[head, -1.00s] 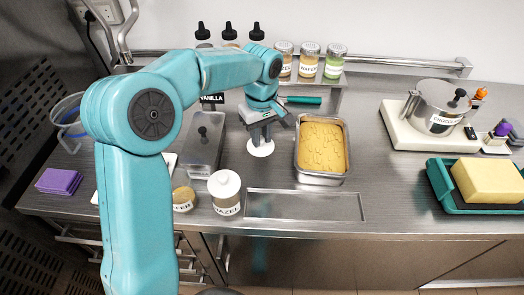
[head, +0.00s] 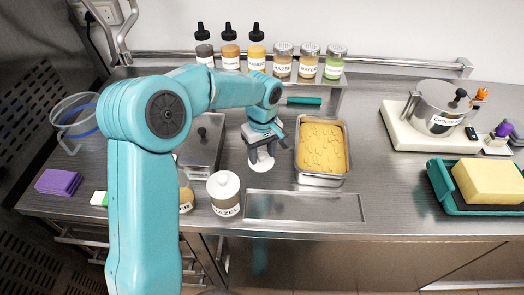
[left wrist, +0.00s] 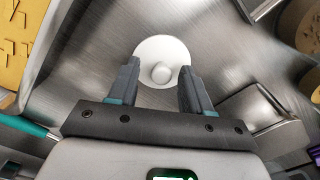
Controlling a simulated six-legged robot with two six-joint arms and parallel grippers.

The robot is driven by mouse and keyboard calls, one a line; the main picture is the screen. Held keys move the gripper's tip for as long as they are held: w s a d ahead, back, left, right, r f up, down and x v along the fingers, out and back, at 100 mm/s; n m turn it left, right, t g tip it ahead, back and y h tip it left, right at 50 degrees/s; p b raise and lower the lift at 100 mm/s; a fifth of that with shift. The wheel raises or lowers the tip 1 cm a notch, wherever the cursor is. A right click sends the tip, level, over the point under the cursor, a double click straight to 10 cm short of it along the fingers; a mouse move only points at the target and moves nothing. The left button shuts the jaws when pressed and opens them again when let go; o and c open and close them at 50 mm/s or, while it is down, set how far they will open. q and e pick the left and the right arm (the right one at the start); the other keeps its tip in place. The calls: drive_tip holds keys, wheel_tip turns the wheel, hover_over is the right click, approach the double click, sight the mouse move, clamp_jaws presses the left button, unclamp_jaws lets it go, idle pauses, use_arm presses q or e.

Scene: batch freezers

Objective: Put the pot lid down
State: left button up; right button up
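The pot lid (head: 262,163) is a white disc with a small round knob. It appears to lie flat on the steel counter, left of the tray of yellow food. In the left wrist view the lid (left wrist: 162,50) shows ahead of the fingertips, with its knob between them. My left gripper (head: 263,148) points down just over the lid. Its fingers (left wrist: 160,75) are apart, with a visible gap on each side of the knob. The chocolate pot (head: 437,108) stands on a pale plate at the right. My right gripper does not show.
A metal tray of yellow food (head: 321,180) is close right of my left gripper. A white hazel jar (head: 224,195) and a steel container (head: 203,155) stand to its left. Bottles and jars (head: 256,50) line the back. A flat inset tray (head: 305,205) is in front.

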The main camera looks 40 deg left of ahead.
sight(262, 155)
use_arm(q)
drive_tip(key=shift+r, duration=0.45)
wheel_tip(262, 155, up, 12)
drive_tip(key=shift+f+p, duration=0.2)
drive_tip(key=shift+p, duration=0.1)
